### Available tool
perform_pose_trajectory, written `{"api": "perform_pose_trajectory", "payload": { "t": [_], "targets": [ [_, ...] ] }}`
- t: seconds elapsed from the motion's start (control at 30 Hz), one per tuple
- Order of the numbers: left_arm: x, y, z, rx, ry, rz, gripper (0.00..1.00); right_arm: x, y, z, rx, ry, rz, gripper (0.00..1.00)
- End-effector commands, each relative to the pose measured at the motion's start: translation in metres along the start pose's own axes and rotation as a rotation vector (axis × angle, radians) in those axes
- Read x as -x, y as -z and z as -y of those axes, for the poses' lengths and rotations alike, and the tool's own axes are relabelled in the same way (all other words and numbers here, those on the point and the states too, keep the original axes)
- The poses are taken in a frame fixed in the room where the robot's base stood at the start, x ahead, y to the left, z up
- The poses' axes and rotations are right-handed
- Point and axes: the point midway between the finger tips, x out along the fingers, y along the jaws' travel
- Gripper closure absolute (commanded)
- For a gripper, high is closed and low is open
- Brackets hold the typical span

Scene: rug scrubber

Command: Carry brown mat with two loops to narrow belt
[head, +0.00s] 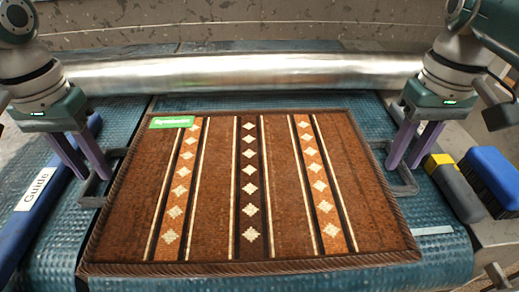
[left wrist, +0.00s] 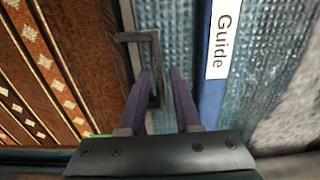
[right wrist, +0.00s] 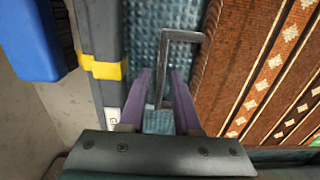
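The brown mat (head: 205,215) with striped diamond bands lies flat on the blue textured belt (head: 440,220). A dark left loop (head: 92,202) and a dark right loop (head: 404,190) stick out from its sides. My left gripper (head: 93,176) is at the left loop, fingers open; in the left wrist view the loop's outer bar (left wrist: 155,60) lies between the fingertips. My right gripper (head: 403,166) is at the right loop, fingers open; in the right wrist view the loop's bar (right wrist: 163,60) lies between the fingertips. Contact with the bars cannot be told.
A shiny metal roller (head: 240,72) spans the back of the belt. A blue guide rail labelled Guide (head: 40,190) is on the left. A grey block with a yellow band (head: 455,185) and a blue brush (head: 493,175) are on the right. A green label (head: 171,122) lies on the mat's far-left corner.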

Motion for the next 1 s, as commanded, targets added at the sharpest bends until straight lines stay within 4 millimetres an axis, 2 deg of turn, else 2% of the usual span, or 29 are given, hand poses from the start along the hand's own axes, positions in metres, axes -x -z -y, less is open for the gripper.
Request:
{"api": "perform_pose_trajectory", "payload": {
  "t": [0.1, 0.33, 0.47, 0.57, 0.8, 1.0],
  "targets": [
    [0.000, 0.000, 0.000, 0.000, -0.001, 0.000, 0.57, 0.000, 0.000, 0.000, 0.000, 0.001, 0.000, 0.58],
    [0.001, 0.000, -0.001, -0.001, -0.001, 0.000, 0.57, 0.000, 0.000, 0.001, 0.000, 0.001, 0.000, 0.58],
    [0.011, 0.001, -0.001, -0.001, -0.003, -0.003, 0.57, 0.000, 0.000, 0.001, 0.001, 0.002, 0.000, 0.58],
    [0.026, 0.001, -0.001, -0.003, -0.003, -0.005, 0.57, 0.000, 0.000, 0.001, 0.001, 0.002, 0.000, 0.58],
    [0.081, 0.001, 0.000, -0.001, -0.002, -0.005, 0.57, 0.000, 0.000, 0.001, 0.000, 0.002, 0.000, 0.58],
    [0.112, 0.001, 0.000, 0.000, -0.001, -0.003, 0.57, 0.000, 0.000, 0.001, 0.000, 0.002, 0.000, 0.58]
  ]
}}
